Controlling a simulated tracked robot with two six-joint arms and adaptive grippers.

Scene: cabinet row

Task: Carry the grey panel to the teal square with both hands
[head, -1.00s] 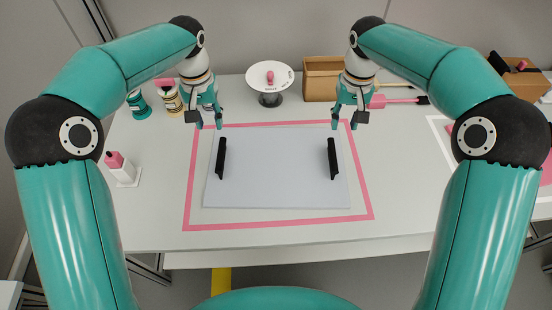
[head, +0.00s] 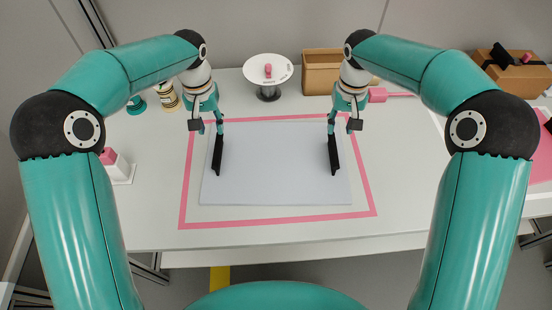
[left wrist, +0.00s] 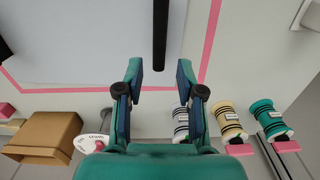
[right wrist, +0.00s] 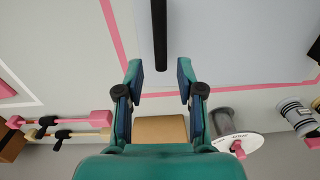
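The grey panel (head: 275,165) lies flat on the white table inside a pink outline (head: 280,221). It has a black bar handle on its left (head: 217,158) and another on its right (head: 334,158). My left gripper (head: 210,130) is open at the far end of the left handle. In the left wrist view, that handle (left wrist: 160,35) points between the spread fingers (left wrist: 160,78). My right gripper (head: 342,128) is open at the far end of the right handle. In the right wrist view, its handle (right wrist: 159,35) also lines up between the fingers (right wrist: 160,78). I see no teal square.
A round white stand (head: 268,70) and a cardboard box (head: 321,73) stand behind the panel. Spools (left wrist: 228,120) stand at the back left. A pink area (head: 522,160) lies at the right.

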